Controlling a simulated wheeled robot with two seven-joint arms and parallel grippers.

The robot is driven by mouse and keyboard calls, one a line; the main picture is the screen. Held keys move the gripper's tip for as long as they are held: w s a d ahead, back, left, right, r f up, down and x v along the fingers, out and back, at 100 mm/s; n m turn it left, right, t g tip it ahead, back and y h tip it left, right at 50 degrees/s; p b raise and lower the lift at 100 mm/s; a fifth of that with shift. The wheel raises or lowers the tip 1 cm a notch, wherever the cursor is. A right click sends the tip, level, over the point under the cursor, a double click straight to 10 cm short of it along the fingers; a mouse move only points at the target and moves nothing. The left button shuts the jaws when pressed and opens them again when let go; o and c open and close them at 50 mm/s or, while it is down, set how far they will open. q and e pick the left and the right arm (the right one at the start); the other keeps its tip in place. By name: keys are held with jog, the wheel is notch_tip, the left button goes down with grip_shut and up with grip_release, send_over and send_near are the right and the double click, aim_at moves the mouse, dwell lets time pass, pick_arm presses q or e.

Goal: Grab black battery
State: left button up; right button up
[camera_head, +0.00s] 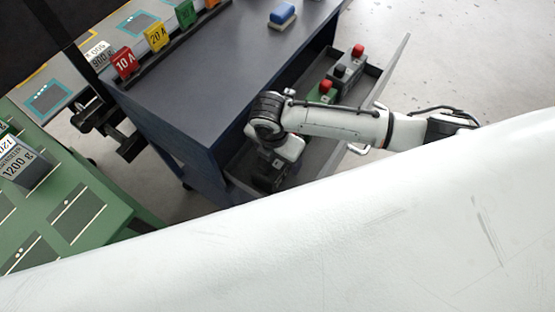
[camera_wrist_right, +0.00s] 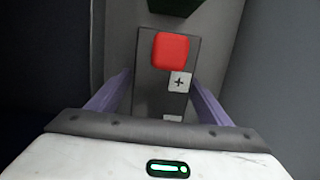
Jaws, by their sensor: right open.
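In the right wrist view, a dark grey-black battery (camera_wrist_right: 153,88) with a red terminal cap (camera_wrist_right: 171,50) and a plus label lies straight ahead. My right gripper (camera_wrist_right: 158,95) is open, with its two purple fingers apart on either side of the battery. Whether they touch it I cannot tell. In the head view my right gripper (camera_head: 270,176) reaches down into the near end of the open drawer (camera_head: 318,154), and it and the arm hide the battery there. My left gripper is not in view.
Farther along the drawer are a green block (camera_head: 326,92) with a red cap and a grey block (camera_head: 346,71) with red and black caps. Drawer walls stand close around the gripper.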

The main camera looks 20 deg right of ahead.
grip_shut()
jog(key=shift+w+r, duration=0.25)
jog(key=shift+r, duration=0.05)
